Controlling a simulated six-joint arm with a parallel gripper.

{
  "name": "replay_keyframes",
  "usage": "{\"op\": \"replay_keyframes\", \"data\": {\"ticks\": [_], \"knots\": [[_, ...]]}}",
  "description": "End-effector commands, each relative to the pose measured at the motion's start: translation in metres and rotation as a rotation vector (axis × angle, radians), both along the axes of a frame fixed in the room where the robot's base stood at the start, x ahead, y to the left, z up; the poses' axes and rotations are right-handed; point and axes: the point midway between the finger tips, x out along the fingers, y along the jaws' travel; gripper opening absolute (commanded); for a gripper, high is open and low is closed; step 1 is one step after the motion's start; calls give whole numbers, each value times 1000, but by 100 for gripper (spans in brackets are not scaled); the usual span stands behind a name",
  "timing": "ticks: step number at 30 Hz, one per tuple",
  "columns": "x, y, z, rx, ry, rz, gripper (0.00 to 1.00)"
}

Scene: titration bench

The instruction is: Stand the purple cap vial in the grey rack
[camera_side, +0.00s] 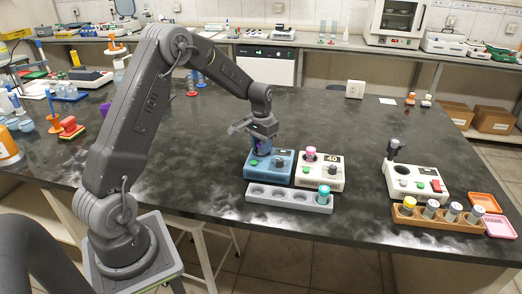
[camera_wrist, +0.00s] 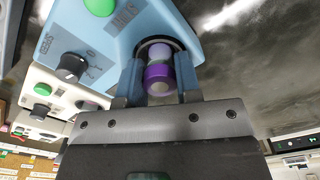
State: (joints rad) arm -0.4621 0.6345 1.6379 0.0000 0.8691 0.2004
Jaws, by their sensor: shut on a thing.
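The purple cap vial (camera_wrist: 158,75) is between the two fingers of my gripper (camera_wrist: 160,82) in the wrist view, and the gripper is shut on it. Its far end is at the round dark well of the blue device (camera_wrist: 105,35); I cannot tell how deep it sits. In the side view my gripper (camera_side: 262,146) is over the back left of the blue device (camera_side: 270,169), and the vial is mostly hidden. The grey rack (camera_side: 278,202) lies in front of the blue device. A teal-capped vial (camera_side: 323,194) stands in its right end; its other holes look empty.
A white device (camera_side: 322,180) with a pink-topped vial (camera_side: 310,153) stands right against the blue one. Farther right are another white device (camera_side: 425,188), an orange rack (camera_side: 455,222) of several vials, and orange and pink trays. The dark bench left of the grey rack is clear.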

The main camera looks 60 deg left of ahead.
Motion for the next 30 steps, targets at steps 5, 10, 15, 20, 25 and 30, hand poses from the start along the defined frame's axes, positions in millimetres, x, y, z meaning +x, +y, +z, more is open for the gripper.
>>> {"op": "replay_keyframes", "data": {"ticks": [5,10,15,20,25,30], "knots": [[0,0,2,0,-1,0,16],[0,0,12,1,-2,0,16],[0,0,25,0,-1,0,16],[0,0,37,1,-2,0,16],[0,0,41,0,-1,0,16],[0,0,40,0,-1,0,16]]}}
